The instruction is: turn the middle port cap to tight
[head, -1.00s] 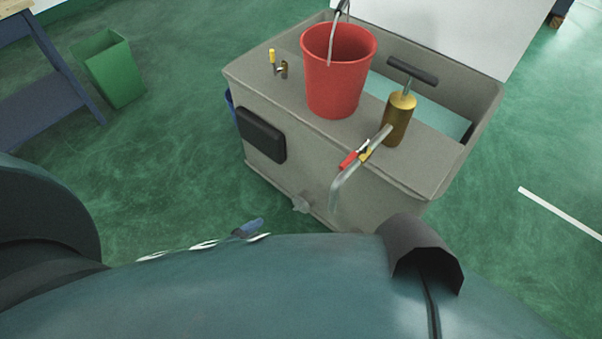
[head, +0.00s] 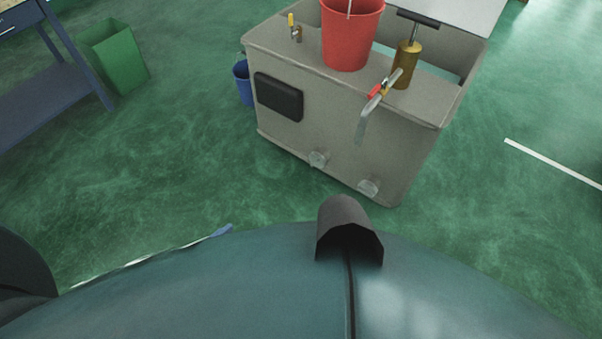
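A grey tank-like unit (head: 345,140) stands on the green floor ahead of me. Two pale round port caps show low on its near face. One cap (head: 318,158) is left of the other cap (head: 369,187), which is near the right corner. I cannot tell which is the middle port cap, nor how tight either is. Neither of my grippers is in view.
On the unit stand a red bucket (head: 352,35), a brass hand pump (head: 407,62) with a hose, and a yellow-handled valve (head: 295,29). A blue bucket (head: 243,84) is beside it. A green bin (head: 113,58) stands left. The floor between is clear.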

